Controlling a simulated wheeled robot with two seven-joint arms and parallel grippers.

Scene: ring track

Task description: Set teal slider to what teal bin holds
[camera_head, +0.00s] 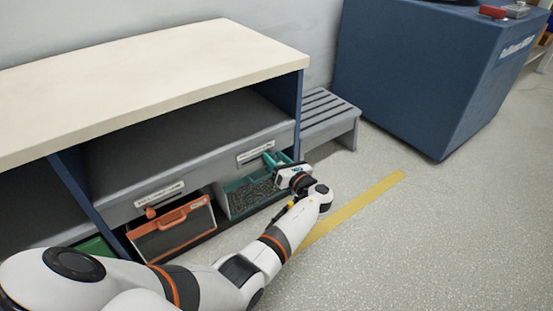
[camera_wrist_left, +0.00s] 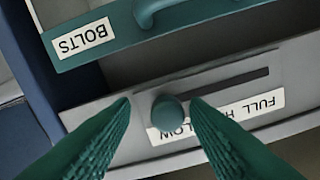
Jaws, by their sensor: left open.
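The teal slider knob (camera_wrist_left: 169,111) sits between my left gripper's fingertips in the left wrist view, at the slot's left end there, near the word LOW. Its label (camera_wrist_left: 262,103) reads FULL at the other end; the middle word is partly covered. My left gripper (camera_head: 271,158) is open, its fingers either side of the knob. The teal bin (camera_head: 226,201) sits below the slider in the head view, with dark small pieces inside; their exact level is hard to judge. Its front (camera_wrist_left: 115,36) carries a BOLTS label in the wrist view. My right gripper is not in view.
An orange-framed bin (camera_head: 170,233) stands left of the teal one, with an orange slider knob (camera_head: 150,212) above it. A grey slatted step (camera_head: 327,112) and a blue block (camera_head: 410,75) stand to the right. The floor at right is clear.

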